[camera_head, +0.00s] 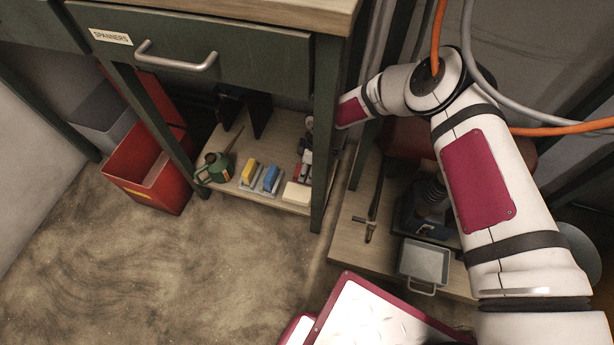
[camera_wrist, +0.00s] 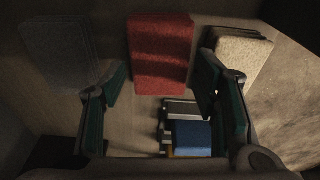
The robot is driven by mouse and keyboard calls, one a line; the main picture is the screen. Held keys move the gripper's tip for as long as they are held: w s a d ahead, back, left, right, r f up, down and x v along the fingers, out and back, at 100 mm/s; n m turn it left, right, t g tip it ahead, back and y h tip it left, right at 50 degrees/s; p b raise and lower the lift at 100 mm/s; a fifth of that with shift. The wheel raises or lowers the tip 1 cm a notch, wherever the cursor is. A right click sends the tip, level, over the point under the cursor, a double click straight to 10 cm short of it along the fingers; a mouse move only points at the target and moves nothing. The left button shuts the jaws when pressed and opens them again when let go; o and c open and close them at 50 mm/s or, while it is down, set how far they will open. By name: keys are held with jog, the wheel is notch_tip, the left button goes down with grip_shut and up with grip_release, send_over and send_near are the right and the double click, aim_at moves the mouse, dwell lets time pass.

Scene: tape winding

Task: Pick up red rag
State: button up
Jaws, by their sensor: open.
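The red rag (camera_wrist: 160,52) is a folded, thick rectangle lying on the wooden shelf, at the top middle of the wrist view. A small red part of it (camera_head: 302,171) shows in the head view, mostly covered by what looks like my gripper. My gripper (camera_wrist: 163,72) is open in the wrist view, with one dark green finger pad on each side of the rag. Nothing is held between the fingers. The rag looks farther off than the fingertips; I cannot tell the exact gap.
A cream folded cloth (camera_wrist: 240,57) lies right of the rag and a dark grey-blue one (camera_wrist: 60,52) left. A blue block (camera_wrist: 192,137) in a grey holder is close below. The bench leg (camera_head: 325,135) and drawer (camera_head: 200,60) hem in the shelf. A green oil can (camera_head: 215,168) stands left.

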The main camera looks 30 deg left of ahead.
aim_at(308, 172)
notch_tip(308, 172, down, 2)
jog(key=shift+a+b, duration=0.15)
jog(key=shift+b, duration=0.15)
jog(key=shift+r, duration=0.1)
jog(key=c, duration=0.7)
notch_tip(308, 172, up, 10)
jog(key=p, duration=0.4)
jog(key=shift+p, duration=0.3)
jog(key=o, duration=0.4)
jog(key=c, duration=0.4)
